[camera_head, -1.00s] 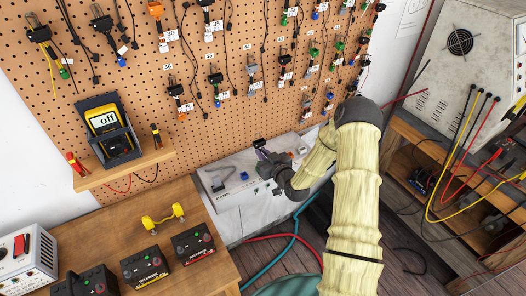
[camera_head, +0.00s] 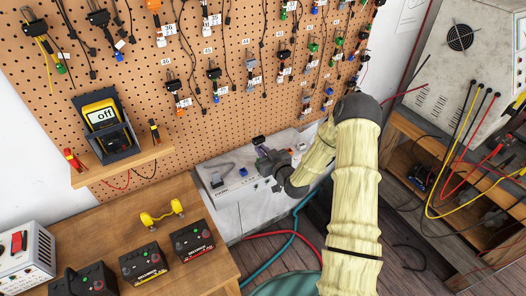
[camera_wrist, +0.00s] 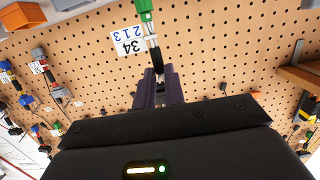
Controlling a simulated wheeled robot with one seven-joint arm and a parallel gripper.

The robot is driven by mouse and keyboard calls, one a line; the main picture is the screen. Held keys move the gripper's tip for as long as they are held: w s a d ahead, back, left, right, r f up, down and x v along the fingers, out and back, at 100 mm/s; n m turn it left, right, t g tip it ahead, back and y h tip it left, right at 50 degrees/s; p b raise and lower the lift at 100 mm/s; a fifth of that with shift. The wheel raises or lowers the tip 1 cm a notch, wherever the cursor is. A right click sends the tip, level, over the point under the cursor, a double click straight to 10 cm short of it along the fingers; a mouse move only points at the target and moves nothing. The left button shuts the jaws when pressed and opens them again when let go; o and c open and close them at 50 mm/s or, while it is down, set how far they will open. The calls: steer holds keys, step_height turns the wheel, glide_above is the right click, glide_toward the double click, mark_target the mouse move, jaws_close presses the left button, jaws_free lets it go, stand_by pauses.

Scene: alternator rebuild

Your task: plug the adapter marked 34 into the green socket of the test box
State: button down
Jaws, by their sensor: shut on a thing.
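My gripper (camera_wrist: 165,88) is shut on the adapter marked 34. The adapter's gripped body is mostly hidden by the fingers. In the head view, my gripper (camera_head: 264,152) is above the back right part of the grey test box (camera_head: 232,193). I cannot make out the green socket there; my gripper and wrist cover part of the box.
A pegboard (camera_head: 135,60) with several hanging adapters stands behind the box. A shelf (camera_head: 128,168) with a yellow meter (camera_head: 101,115) juts out at left. A wooden table (camera_head: 105,225) holds several black battery boxes. A large grey cabinet (camera_head: 465,70) stands at right.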

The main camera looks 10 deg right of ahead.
steer(key=shift+f+b, duration=0.7)
steer(key=shift+b, duration=0.35)
stand_by(1.6)
steer(key=c, duration=1.4)
jaws_free()
steer(key=shift+s, duration=0.15)
steer(key=v, duration=1.7)
steer(key=shift+s+d, duration=0.1)
steer(key=shift+d, duration=0.05)
